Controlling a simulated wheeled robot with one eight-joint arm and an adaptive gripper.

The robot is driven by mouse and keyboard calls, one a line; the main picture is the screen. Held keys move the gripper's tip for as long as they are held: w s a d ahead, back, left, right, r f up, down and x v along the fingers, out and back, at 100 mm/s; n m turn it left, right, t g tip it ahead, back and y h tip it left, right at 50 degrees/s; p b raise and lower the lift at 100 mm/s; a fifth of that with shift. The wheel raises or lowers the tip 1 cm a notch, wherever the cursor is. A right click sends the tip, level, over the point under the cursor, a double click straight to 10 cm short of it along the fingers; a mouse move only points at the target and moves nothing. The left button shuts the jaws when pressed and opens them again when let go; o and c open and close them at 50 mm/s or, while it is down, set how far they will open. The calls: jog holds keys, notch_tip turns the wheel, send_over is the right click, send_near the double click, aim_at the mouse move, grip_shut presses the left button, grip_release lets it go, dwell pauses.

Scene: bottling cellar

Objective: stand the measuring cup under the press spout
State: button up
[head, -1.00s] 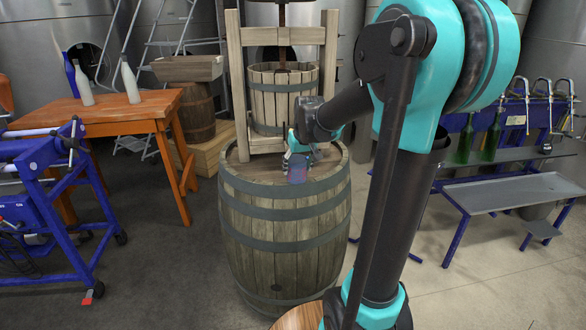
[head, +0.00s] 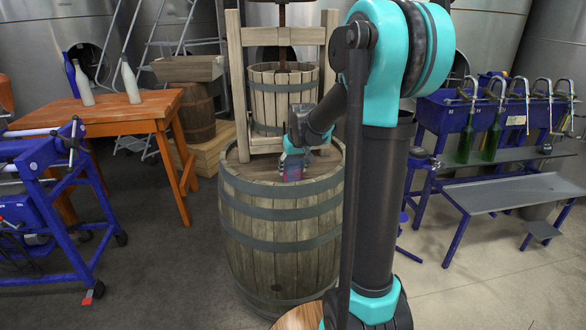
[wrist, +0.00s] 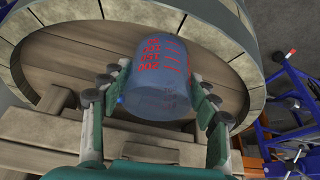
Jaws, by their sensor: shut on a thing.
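The measuring cup (wrist: 155,72) is a clear bluish cup with red markings. In the wrist view my gripper (wrist: 160,90) has a finger on either side of it and is shut on it. In the head view the cup (head: 292,173) shows small below my gripper (head: 293,155), at the barrel's top. I cannot tell whether its base touches the wood. The wooden press (head: 284,98), with a slatted basket in a frame, stands just behind. Its spout cannot be made out; my gripper and wrist cover the area in front of the basket.
The cup is over the top of a large upright barrel (head: 282,235) with a raised rim. A blue bottle filler (head: 490,115) with green bottles stands right. Grey floor lies between.

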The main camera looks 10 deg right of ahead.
jog(key=shift+f, duration=0.1)
jog(key=o, duration=1.3)
jog(key=a+v, duration=0.1)
jog(key=v, duration=1.1)
jog(key=shift+m+h, duration=0.3)
jog(key=shift+m, duration=0.5)
jog(key=s+d+f, duration=0.1)
jog(key=s+f, duration=0.6)
jog(key=s, duration=0.1)
jog(key=s+d+f, duration=0.1)
jog(key=s+f, duration=0.5)
jog(key=s, duration=0.3)
jog(key=s+d+f, duration=0.1)
jog(key=s+f, duration=0.6)
jog(key=s, duration=0.1)
jog(key=shift+s+d+f, duration=0.3)
jog(key=shift+s+d, duration=0.05)
jog(key=shift+s, duration=0.05)
